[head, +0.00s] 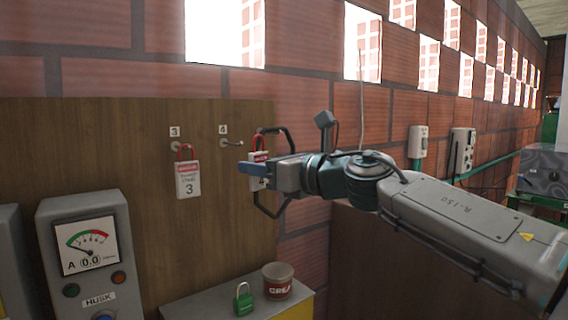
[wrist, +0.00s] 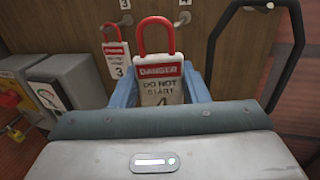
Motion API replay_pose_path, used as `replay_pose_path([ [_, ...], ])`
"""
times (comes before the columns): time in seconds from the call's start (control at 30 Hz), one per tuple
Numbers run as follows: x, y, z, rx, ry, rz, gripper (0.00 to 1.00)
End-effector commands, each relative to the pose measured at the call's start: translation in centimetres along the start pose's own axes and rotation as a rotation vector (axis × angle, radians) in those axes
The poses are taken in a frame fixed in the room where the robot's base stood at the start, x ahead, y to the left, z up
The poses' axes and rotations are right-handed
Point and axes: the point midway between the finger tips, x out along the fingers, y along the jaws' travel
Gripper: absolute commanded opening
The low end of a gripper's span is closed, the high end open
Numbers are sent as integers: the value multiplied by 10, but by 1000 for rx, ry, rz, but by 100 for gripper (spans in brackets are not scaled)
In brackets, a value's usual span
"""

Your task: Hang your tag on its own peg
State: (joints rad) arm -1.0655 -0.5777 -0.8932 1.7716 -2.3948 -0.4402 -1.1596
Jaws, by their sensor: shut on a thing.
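My gripper (head: 256,169) is shut on a white and red danger tag (head: 258,157) with a red shackle. In the wrist view this tag (wrist: 160,84) reads "DANGER DO NOT START", with a partly hidden 4 below. It is upright between my blue fingers, shackle up. Peg 4 (head: 230,143), under a "4" label (head: 223,129), is bare on the wooden board (head: 150,240). The tag is to the right of this peg in the head view, apart from it. In the wrist view, peg 4 (wrist: 182,18) shows just right of the shackle top.
Another tag marked 3 (head: 188,181) hangs on the peg under label 3, left of peg 4. Below are a grey ledge (head: 200,302), a green padlock (head: 243,300) and a can (head: 277,281). A grey HUSK meter box (head: 90,255) stands at lower left.

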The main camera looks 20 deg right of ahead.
Motion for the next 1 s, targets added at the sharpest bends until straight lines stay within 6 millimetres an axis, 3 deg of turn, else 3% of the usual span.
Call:
replay_pose_path([
  [0.27,6,-5,0,1,-1,-7,19],
  [1.0,48,-18,-3,1,-1,-9,19],
])
